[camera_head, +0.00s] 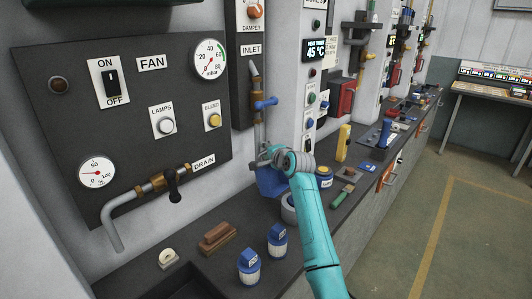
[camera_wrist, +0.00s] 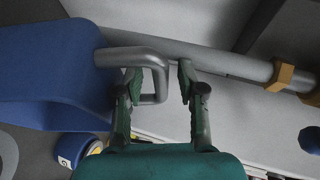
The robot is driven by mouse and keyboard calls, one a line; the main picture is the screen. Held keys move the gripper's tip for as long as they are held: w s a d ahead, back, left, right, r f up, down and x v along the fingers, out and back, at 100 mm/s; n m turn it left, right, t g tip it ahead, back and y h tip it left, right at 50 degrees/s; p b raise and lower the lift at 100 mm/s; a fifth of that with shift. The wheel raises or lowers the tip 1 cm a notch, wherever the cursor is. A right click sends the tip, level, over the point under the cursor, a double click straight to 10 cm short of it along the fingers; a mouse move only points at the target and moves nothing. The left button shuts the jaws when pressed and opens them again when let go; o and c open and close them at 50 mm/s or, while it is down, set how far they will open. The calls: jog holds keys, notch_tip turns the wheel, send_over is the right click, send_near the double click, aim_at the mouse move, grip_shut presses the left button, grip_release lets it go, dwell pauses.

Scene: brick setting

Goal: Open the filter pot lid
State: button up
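The filter pot appears as a blue body (camera_head: 270,183) below the vertical pipe in the head view, partly hidden by my wrist. In the wrist view a large blue part (camera_wrist: 45,75) fills the left side, and a grey bent handle (camera_wrist: 162,80) sticks out from it. I cannot tell where lid and pot meet. My gripper (camera_wrist: 160,78) is open, with one finger on each side of the handle's outer bar. A gap shows between that bar and the right finger. The left finger overlaps the handle's loop; I cannot tell whether it touches.
A grey pipe (camera_wrist: 225,62) with a brass fitting (camera_wrist: 290,78) runs close beyond my fingers. A blue valve lever (camera_head: 265,103) is above on the pipe. Two blue-capped jars (camera_head: 277,241) (camera_head: 249,267) and a brown block (camera_head: 217,237) stand on the dark counter.

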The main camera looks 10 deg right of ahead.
grip_shut()
jog(key=shift+s+d, duration=0.1)
jog(key=shift+s+d+r+m+t+y, duration=0.15)
jog(key=shift+s+d+r+t, duration=0.15)
jog(key=shift+s+t, duration=0.15)
jog(key=shift+s+d+r+m+t+y, duration=0.1)
jog(key=shift+s+d+r+m+t, duration=0.1)
jog(key=shift+s+d+t, duration=0.25)
jog(key=shift+s+d+r+m+t+y, duration=0.15)
jog(key=shift+s+d+r+t, duration=0.1)
jog(key=shift+s+t, duration=0.2)
grip_release()
jog(key=v, duration=1.2)
